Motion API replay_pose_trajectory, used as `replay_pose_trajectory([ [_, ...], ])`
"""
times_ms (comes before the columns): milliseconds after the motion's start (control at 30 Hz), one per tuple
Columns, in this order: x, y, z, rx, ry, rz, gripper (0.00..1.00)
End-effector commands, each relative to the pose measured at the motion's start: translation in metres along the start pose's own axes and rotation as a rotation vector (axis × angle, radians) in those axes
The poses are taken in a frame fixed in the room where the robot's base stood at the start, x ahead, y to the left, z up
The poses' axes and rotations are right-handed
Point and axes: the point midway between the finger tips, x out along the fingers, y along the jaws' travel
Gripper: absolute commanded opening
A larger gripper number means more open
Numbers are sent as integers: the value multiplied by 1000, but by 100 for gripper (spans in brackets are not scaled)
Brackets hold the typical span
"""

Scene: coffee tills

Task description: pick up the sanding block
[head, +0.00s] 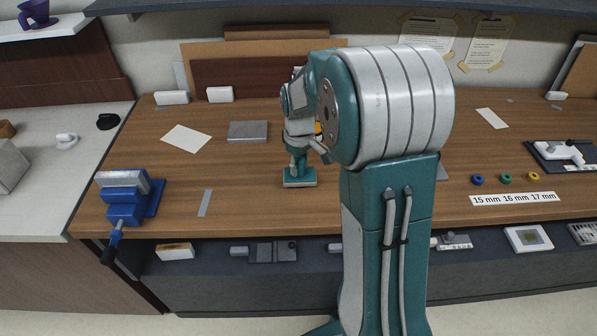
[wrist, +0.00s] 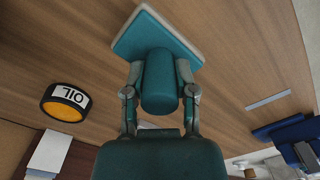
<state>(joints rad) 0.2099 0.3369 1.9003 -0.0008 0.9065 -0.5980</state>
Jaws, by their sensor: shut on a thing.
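The sanding block has a flat teal base with a pale underside edge (head: 300,183) and an upright teal rounded handle. It also shows in the wrist view, with its base (wrist: 138,36) beyond the handle. My gripper (head: 296,165) points down over it at the middle of the wooden bench. In the wrist view my gripper (wrist: 159,85) has one finger on each side of the handle, shut on it. The base is at or very close to the bench top; I cannot tell if it touches.
An oil tin (wrist: 66,102) with an orange top stands near my gripper. A blue vise (head: 130,200) is at the bench's front left. A grey plate (head: 248,131) and white paper (head: 187,138) lie behind left. Coloured rings (head: 505,178) lie to the right.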

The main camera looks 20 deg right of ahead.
Motion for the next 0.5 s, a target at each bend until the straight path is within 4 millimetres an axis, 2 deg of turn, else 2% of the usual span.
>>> replay_pose_trajectory([
  [100,-18,5,11,3,5,3,0],
  [500,-67,22,54,3,3,2,0],
])
